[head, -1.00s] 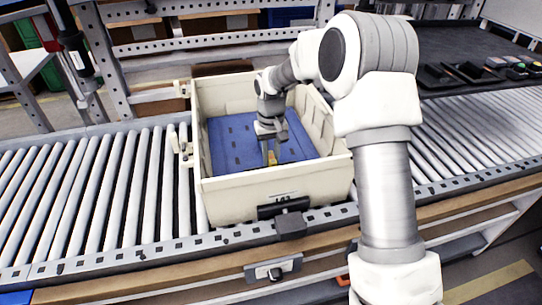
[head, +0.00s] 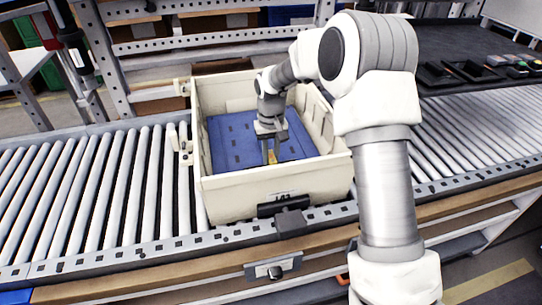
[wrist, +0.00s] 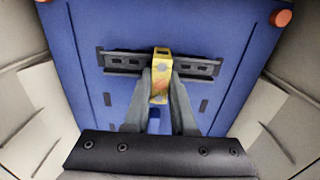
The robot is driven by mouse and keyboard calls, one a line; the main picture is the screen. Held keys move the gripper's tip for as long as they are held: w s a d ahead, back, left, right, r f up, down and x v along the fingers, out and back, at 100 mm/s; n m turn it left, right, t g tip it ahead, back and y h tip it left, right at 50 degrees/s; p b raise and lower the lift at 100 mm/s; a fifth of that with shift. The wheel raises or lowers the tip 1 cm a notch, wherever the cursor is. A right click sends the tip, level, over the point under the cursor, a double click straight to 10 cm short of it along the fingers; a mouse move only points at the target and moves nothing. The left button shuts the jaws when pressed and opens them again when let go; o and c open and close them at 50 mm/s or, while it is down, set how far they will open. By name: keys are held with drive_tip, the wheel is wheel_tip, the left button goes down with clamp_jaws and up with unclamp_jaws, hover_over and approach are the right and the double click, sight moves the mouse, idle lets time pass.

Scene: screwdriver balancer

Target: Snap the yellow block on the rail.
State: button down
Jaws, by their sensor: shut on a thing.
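The yellow block (wrist: 161,72) is between the two fingers of my gripper (wrist: 161,90) in the wrist view. My gripper is shut on it. The dark rail (wrist: 196,68) lies across the blue panel (wrist: 232,30) behind the block. The block overlaps the middle of the rail in the picture; I cannot tell whether it is seated on it. In the head view my gripper (head: 270,152) reaches down into the cream crate (head: 235,198), over the blue panel (head: 232,140).
The crate rests on a roller conveyor (head: 95,190). A dark tray area with small parts (head: 470,70) lies at the right. Metal rack bars (head: 200,45) stand behind the crate.

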drive_tip(key=shift+f, duration=0.3)
idle(0.4)
drive_tip(key=c, duration=0.7)
unclamp_jaws()
drive_tip(key=shift+o, duration=0.2)
drive_tip(key=shift+r, duration=0.15)
wheel_tip(320, 180, up, 17)
drive_tip(key=p, duration=0.3)
drive_tip(key=shift+r, duration=0.1)
